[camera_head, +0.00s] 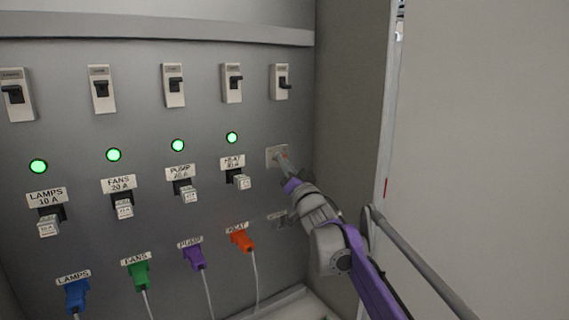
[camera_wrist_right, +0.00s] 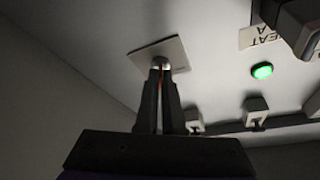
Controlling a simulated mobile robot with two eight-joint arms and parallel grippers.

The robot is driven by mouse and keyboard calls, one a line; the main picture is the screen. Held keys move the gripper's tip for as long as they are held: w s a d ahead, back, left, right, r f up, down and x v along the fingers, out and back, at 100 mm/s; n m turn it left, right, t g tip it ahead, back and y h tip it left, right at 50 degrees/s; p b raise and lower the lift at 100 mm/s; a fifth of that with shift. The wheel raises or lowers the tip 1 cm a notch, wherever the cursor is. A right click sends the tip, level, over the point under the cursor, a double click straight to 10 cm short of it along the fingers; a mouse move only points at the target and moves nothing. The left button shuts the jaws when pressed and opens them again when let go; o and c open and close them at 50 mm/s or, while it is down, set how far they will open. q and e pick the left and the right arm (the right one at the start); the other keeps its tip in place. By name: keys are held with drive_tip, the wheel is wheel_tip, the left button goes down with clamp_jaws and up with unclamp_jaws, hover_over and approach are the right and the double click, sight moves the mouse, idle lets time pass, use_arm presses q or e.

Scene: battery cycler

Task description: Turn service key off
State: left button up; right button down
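The service key switch is a small square plate (camera_head: 270,156) on the grey panel, right of the HEAT fuse. The plate also shows in the wrist view (camera_wrist_right: 175,51), with a round metal lock at its middle. My right gripper (camera_head: 285,164) reaches it from the lower right. In the wrist view, the fingertips (camera_wrist_right: 160,72) are close together at the lock, with a thin red-orange strip of the key (camera_wrist_right: 159,88) between them. The fingers hide most of the key, so its turn angle is unclear. My left gripper is out of view.
Several breaker switches (camera_head: 232,83) line the panel top. Green lamps (camera_head: 232,138) are lit above the labelled fuses. Coloured plugs, such as the orange HEAT plug (camera_head: 242,239), sit below. A cabinet side wall (camera_head: 349,110) stands close on the right.

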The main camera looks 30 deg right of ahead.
drive_tip(key=shift+n, duration=0.5)
idle(0.5)
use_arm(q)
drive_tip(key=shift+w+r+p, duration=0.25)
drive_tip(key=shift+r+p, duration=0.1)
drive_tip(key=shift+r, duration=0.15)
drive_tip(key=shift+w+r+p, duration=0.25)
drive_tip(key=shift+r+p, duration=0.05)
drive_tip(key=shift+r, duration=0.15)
use_arm(e)
drive_tip(key=n+y, duration=0.3)
drive_tip(key=n, duration=0.2)
drive_tip(key=n+y, duration=0.2)
drive_tip(key=n, duration=0.3)
drive_tip(key=n+y, duration=0.3)
drive_tip(key=n, duration=0.3)
drive_tip(key=shift+d+y, duration=0.3)
drive_tip(key=shift+d, duration=0.05)
drive_tip(key=shift+n+g, duration=0.4)
drive_tip(key=c, duration=1)
unclamp_jaws()
drive_tip(key=shift+c, duration=0.2)
